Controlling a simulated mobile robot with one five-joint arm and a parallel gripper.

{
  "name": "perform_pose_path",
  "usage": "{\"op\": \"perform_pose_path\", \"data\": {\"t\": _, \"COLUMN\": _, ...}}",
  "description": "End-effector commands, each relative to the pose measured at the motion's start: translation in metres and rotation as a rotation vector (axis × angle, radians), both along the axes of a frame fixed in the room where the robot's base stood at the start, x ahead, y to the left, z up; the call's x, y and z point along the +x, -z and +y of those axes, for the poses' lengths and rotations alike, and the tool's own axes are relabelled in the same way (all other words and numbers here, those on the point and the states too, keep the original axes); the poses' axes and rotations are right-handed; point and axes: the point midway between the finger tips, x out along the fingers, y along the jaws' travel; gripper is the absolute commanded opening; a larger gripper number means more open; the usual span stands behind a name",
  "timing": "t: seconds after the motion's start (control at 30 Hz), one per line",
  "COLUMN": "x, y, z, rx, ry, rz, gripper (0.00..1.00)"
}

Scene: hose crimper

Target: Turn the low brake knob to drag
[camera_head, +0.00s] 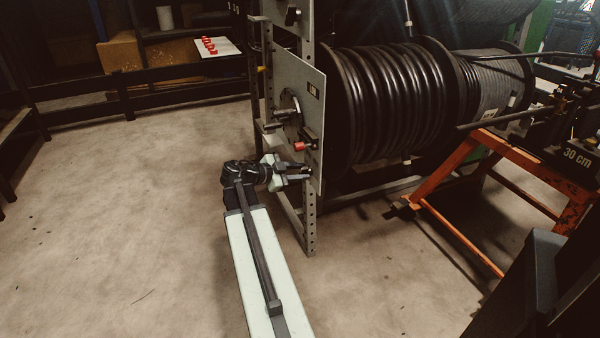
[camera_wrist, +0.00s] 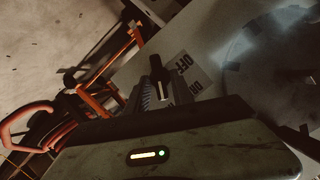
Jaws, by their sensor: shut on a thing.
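The low brake knob (camera_wrist: 158,72) is black with a pale pointer line, on the grey plate (camera_wrist: 205,38). My gripper (camera_wrist: 160,93) is shut on it, with a jaw on either side. A label reading OFF (camera_wrist: 183,65) is beside the knob; another label (camera_wrist: 195,88) is partly hidden by my gripper, so I cannot read it in full. In the head view my gripper (camera_head: 305,172) reaches the lower part of the upright plate (camera_head: 312,90), and the knob itself is hard to make out there.
A red-tipped lever (camera_head: 299,146) and a round hub (camera_head: 290,108) stand out from the plate above my gripper. A black hose reel (camera_head: 385,100) is behind the plate. An orange stand (camera_head: 455,165) is to the right. The floor (camera_head: 130,200) at left is clear.

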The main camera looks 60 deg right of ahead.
Motion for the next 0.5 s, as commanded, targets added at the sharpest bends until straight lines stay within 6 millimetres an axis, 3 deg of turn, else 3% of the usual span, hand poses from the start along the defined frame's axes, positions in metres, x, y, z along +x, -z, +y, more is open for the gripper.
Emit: {"op": "perform_pose_path", "data": {"t": 0.5, "x": 0.0037, "y": -0.0013, "z": -0.0027, "rx": 0.165, "ry": 0.004, "rz": 0.221, "gripper": 0.00}}
